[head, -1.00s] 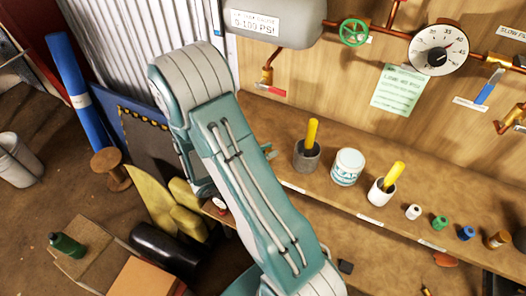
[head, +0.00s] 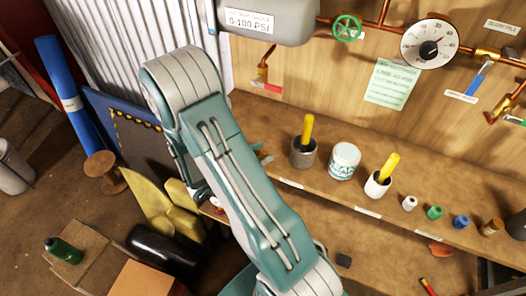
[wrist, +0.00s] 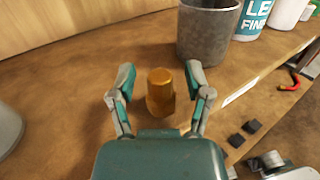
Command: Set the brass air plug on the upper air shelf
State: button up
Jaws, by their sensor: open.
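The brass air plug (wrist: 160,95) stands upright on the brown upper shelf (wrist: 75,90) in the wrist view. My gripper (wrist: 160,75) is open, with one finger on each side of the plug and a visible gap on both sides. In the head view my arm hides the plug and most of my gripper; only a bit of a finger (head: 265,154) shows past the arm, left of the grey cup. The upper shelf (head: 325,190) also shows there, running along the wooden wall.
The grey cup (head: 303,153) stands close to my gripper and also shows in the wrist view (wrist: 203,35). A white can (head: 344,162), a white cup (head: 377,186) and several small coloured fittings line the shelf to the right. A grey rounded object (wrist: 8,128) is at the wrist view's left edge.

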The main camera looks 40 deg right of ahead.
jog(key=w+a, duration=0.2)
jog(key=a, duration=1)
jog(key=s+a+r+m+t+y, duration=0.4)
jog(key=s+r+m+y, duration=0.1)
jog(key=r+m+y, duration=0.3)
jog(key=s+a+r+m+t+y, duration=0.4)
jog(key=r+m+y, duration=0.4)
jog(key=r, duration=0.4)
jog(key=shift+s+r+y, duration=0.15)
jog(key=shift+s+y, duration=0.55)
jog(key=shift+y, duration=0.2)
jog(key=shift+a, duration=0.1)
